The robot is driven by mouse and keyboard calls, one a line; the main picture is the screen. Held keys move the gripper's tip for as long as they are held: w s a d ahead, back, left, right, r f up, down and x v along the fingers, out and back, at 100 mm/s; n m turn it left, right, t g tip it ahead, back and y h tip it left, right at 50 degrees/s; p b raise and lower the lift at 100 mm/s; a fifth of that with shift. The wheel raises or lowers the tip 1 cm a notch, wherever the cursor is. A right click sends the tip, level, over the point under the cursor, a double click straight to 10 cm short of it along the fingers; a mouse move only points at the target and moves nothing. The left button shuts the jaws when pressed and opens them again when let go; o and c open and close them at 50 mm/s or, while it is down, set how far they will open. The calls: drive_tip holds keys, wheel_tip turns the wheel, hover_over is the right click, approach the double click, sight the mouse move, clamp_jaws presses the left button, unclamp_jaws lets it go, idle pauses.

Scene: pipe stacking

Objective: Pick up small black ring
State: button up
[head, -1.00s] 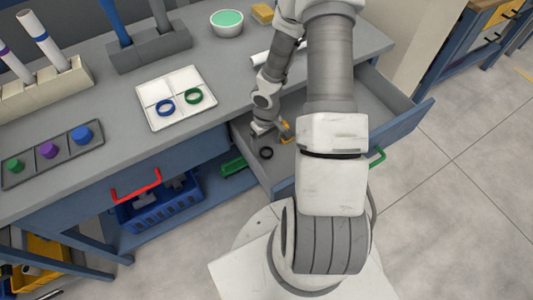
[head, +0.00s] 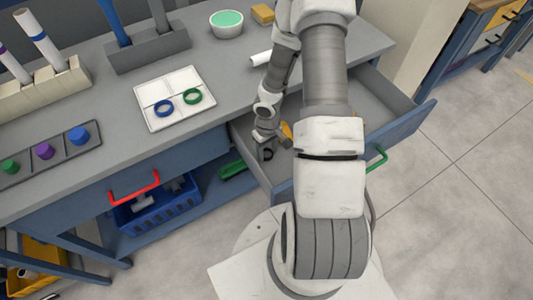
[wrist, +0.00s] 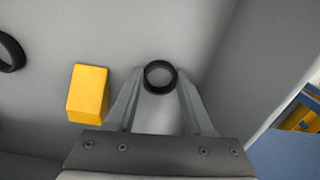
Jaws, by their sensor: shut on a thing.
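The small black ring (wrist: 160,90) is between my fingertips in the wrist view, near the wall of the open drawer (head: 390,103). My gripper (wrist: 160,78) is shut on this ring, with a finger on each side of it. In the head view my gripper (head: 266,150) is low inside the drawer, and the ring (head: 268,156) shows dark beneath it. A second black ring (wrist: 10,52), which looks larger, is cut off at the left edge of the wrist view.
A yellow block (wrist: 88,93) lies in the drawer just left of my gripper. The drawer walls stand close on the right. On the worktop are a white tray (head: 180,76) with blue and green rings, and a bowl (head: 227,24).

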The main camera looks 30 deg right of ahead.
drive_tip(key=shift+r, duration=0.1)
clamp_jaws()
wheel_tip(320, 180, up, 19)
drive_tip(key=p, duration=1.2)
drive_tip(key=w+a+r+m, duration=0.1)
drive_tip(key=w+a+r, duration=0.5)
drive_tip(key=a+r, duration=0.4)
drive_tip(key=shift+w+a+r, duration=0.2)
drive_tip(key=shift+w+a, duration=0.05)
drive_tip(key=shift+a, duration=0.3)
drive_tip(key=shift+a, duration=0.1)
